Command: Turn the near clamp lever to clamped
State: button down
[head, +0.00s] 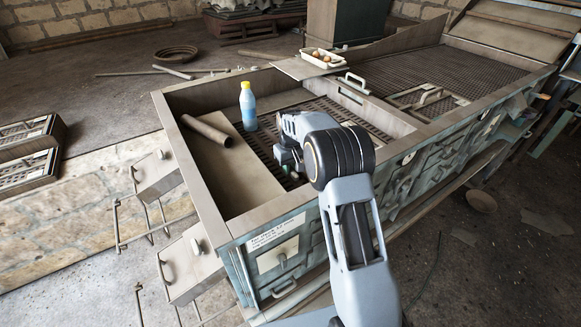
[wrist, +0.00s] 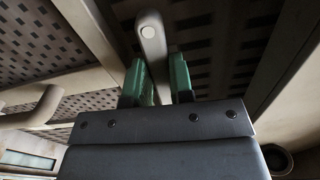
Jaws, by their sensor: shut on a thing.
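In the wrist view, a pale grey lever with a round light disc at its upper end, which I take as the near clamp lever (wrist: 150,35), runs down between the two green fingers of my gripper (wrist: 157,80). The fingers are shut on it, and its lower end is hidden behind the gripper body. In the head view my arm reaches into the open bay of the bench (head: 180,146), over the dark perforated floor. There my gripper is small and mostly hidden by my own wrist, and I cannot make out the lever or its angle against any mark.
A blue bottle with a yellow cap (head: 248,108) stands just left of my gripper, and a brown tube (head: 206,130) lies farther left. A pale tray (head: 322,59) with small items sits at the back. A curved handle (wrist: 38,107) shows left of the gripper in the wrist view.

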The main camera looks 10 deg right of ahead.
jog(key=m, duration=0.4)
jog(key=shift+a+b, duration=0.25)
jog(key=shift+b, duration=0.15)
jog(key=m, duration=0.4)
jog(key=shift+a+m, duration=0.25)
jog(key=shift+m, duration=0.15)
jog(key=m, duration=0.4)
jog(key=shift+w+a+b, duration=0.15)
jog(key=shift+w+b, duration=0.05)
jog(key=shift+b, duration=0.15)
jog(key=shift+w+a+m, duration=0.1)
jog(key=shift+w+m, duration=0.1)
jog(key=shift+m, duration=1.9)
jog(key=c, duration=1)
grip_release()
jog(key=shift+r, duration=0.1)
notch_tip(320, 180, up, 14)
jog(key=shift+b, duration=0.4)
